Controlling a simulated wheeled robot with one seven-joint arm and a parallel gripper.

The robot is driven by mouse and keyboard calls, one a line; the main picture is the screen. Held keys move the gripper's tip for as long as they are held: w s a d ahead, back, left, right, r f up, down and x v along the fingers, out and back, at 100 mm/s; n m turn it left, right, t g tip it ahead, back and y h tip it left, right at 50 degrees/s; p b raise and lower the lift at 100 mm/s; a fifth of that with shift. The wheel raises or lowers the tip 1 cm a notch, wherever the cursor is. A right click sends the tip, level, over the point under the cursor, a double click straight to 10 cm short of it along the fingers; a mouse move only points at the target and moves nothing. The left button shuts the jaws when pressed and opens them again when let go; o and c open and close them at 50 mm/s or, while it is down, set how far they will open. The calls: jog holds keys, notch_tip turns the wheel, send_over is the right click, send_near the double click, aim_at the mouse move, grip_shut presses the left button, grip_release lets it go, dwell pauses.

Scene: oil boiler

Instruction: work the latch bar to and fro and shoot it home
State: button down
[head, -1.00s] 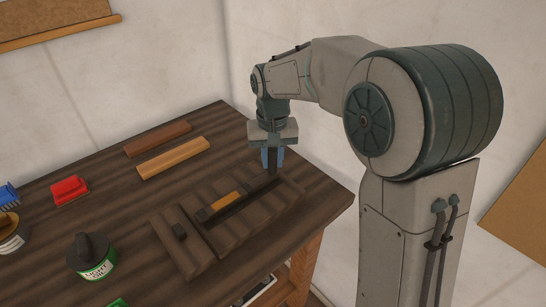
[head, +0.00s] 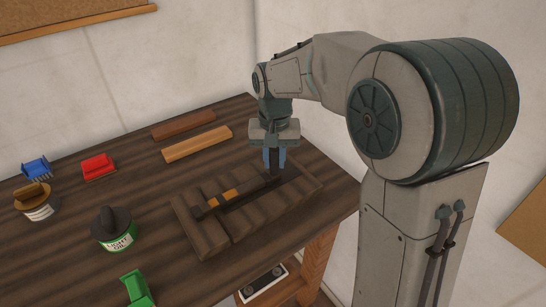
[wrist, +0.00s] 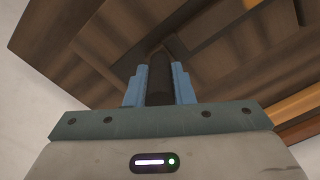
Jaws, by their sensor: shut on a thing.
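The latch is a brown plank assembly (head: 245,228) lying on the bench, with a smaller plank section at its left end. A dark latch bar with orange bands (head: 229,193) runs along a slot in it. The bar's left end meets the small dark keeper (head: 198,213) on the left section; I cannot tell how deep it sits. My gripper (head: 274,160) points down over the right part of the bar, shut on the bar's dark upright handle. The wrist view shows the handle (wrist: 160,80) between the two blue fingers (wrist: 159,84). The fingers partly hide the handle.
A green-labelled oil tin (head: 115,232), another tin (head: 36,205), a red object (head: 98,167), a blue one (head: 36,168) and a green one (head: 137,288) stand to the left. Two wooden strips (head: 197,144) lie behind. The bench edge is close on the right.

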jog(key=c, duration=1.3)
grip_release()
jog(key=shift+a, duration=0.3)
jog(key=shift+o, duration=0.2)
jog(key=shift+s, duration=0.1)
jog(key=shift+d+r, duration=0.1)
notch_tip(320, 180, up, 14)
jog(key=shift+f+p, duration=0.15)
jog(key=shift+p, duration=0.15)
jog(key=s+d+f+t, duration=0.1)
jog(key=s+d+f, duration=0.5)
jog(key=s, duration=0.3)
jog(key=s+d+f+t, duration=0.1)
jog(key=s+d+f, duration=0.4)
jog(key=s+d, duration=0.3)
jog(key=shift+s+d+f+t, duration=0.15)
jog(key=shift+s+f+t, duration=0.25)
jog(key=shift+s, duration=0.35)
